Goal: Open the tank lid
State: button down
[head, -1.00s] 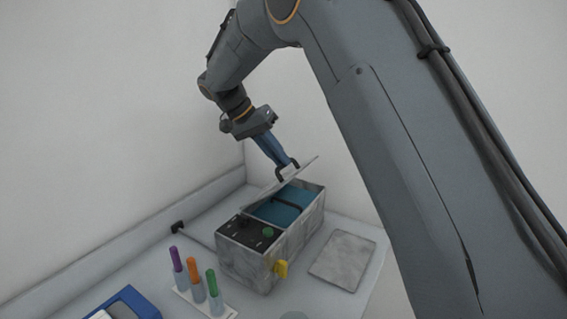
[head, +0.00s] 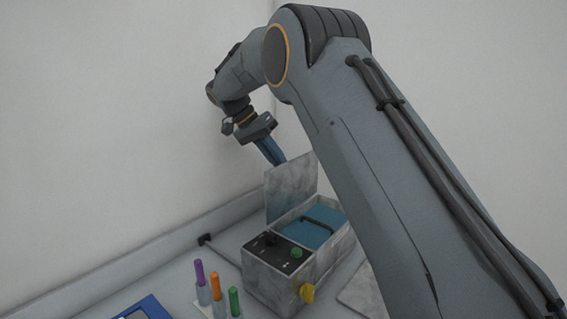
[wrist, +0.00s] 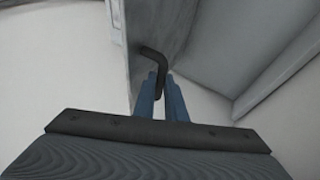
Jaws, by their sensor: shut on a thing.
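The tank (head: 330,258) is a grey mottled box on the bench, with blue inside and a dark bar across its opening. Its lid (head: 291,190) stands nearly upright along the tank's left rear edge. My gripper (head: 279,161) is behind the lid in the head view, its fingertips hidden there. In the wrist view my gripper (wrist: 162,82) has its two blue fingers shut on the dark lid handle (wrist: 157,62), which stands out from the lid's grey face (wrist: 160,28).
Vials with purple, orange and green caps (head: 216,281) and a blue device (head: 143,310) stand at the front left. A grey plate (head: 362,295) lies right of the tank.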

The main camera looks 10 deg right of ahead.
jog(key=shift+w+a+f, duration=0.15)
jog(key=shift+f, duration=0.35)
jog(key=c, duration=1.8)
grip_release()
jog(key=shift+w, duration=0.1)
jog(key=shift+r, duration=0.2)
jog(key=shift+a+r, duration=0.1)
jog(key=b+v, duration=0.2)
jog(key=v, duration=0.5)
jog(key=shift+a+r, duration=0.2)
jog(key=shift+r, duration=0.05)
